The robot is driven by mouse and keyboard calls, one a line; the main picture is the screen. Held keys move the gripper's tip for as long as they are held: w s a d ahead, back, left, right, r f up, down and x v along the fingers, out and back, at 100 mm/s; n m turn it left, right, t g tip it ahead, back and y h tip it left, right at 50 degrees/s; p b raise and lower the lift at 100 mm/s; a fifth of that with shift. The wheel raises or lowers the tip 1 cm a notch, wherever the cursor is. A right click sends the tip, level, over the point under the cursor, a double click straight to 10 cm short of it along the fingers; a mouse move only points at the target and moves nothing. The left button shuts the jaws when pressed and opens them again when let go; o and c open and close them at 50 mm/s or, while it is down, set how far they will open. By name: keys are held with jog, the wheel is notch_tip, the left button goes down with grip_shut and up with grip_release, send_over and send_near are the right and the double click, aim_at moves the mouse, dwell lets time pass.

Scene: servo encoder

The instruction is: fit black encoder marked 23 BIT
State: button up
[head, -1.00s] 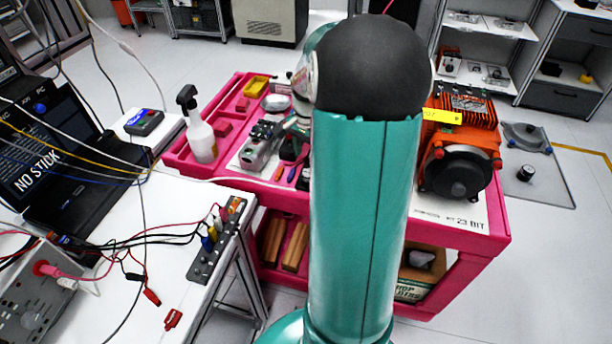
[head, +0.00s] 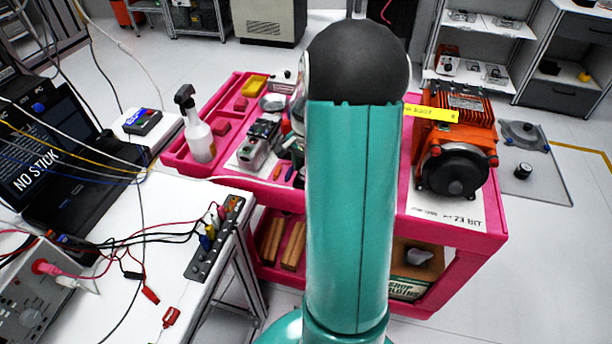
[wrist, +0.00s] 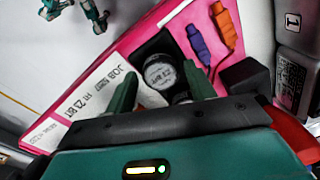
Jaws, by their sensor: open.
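In the wrist view, my gripper (wrist: 161,72) is open, with one green finger on each side of a round black encoder (wrist: 159,74). The encoder's pale face carries a label that seems to end in BIT; its number is hard to read. Another dark round part (wrist: 182,98) shows just below it, partly hidden by my gripper. I cannot tell whether the fingers touch the encoder. A job card (wrist: 88,108) with BIT print lies to the left. In the head view, an orange motor (head: 458,140) with a black round end stands on the cart, and my arm hides the gripper.
The pink cart (head: 490,250) holds a spray bottle (head: 198,135) and a grey unit (head: 252,152). Blue (wrist: 199,42) and orange (wrist: 225,25) connectors and a dark block (wrist: 246,76) lie right of the encoder. A cabled bench (head: 165,225) stands left.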

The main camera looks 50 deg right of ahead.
jog(key=c, duration=1)
jog(key=shift+r, duration=3.5)
